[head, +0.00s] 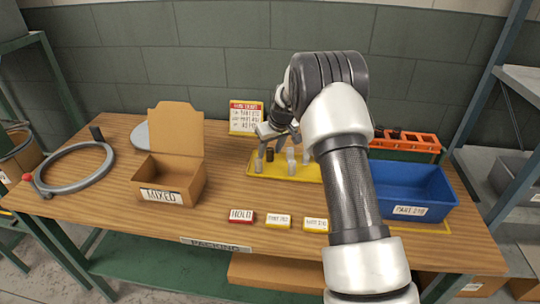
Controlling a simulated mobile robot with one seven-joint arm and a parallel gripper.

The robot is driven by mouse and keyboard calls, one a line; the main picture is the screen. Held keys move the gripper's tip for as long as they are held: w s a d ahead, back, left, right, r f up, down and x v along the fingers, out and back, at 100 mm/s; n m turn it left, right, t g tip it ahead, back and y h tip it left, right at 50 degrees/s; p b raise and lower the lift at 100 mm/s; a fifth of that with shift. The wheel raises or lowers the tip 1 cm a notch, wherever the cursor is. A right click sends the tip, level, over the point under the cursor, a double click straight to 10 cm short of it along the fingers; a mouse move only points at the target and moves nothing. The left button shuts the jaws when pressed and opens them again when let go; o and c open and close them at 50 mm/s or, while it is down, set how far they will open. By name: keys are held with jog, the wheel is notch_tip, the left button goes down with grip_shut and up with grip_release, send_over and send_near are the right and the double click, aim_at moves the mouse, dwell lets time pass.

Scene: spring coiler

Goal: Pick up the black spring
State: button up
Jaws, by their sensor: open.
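A yellow tray (254,173) at the back middle of the table holds several small upright cylinders, most of them grey. One dark cylinder (270,154) stands among them and looks like the black spring, though its coils are too small to make out. My gripper (278,139) is open above the tray, pointing down near the dark cylinder. I see nothing between its fingers. My arm hides the right part of the tray.
An open cardboard box marked MIXED (160,195) stands left, a blue bin (413,188) right. An orange rack (409,142) with dark pieces is behind the bin. A grey ring (75,187) and another dark cylinder (96,133) are far left. Label blocks (278,221) line the front.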

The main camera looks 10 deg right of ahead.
jog(key=shift+w+f, duration=0.15)
jog(key=shift+f, duration=0.1)
grip_shut()
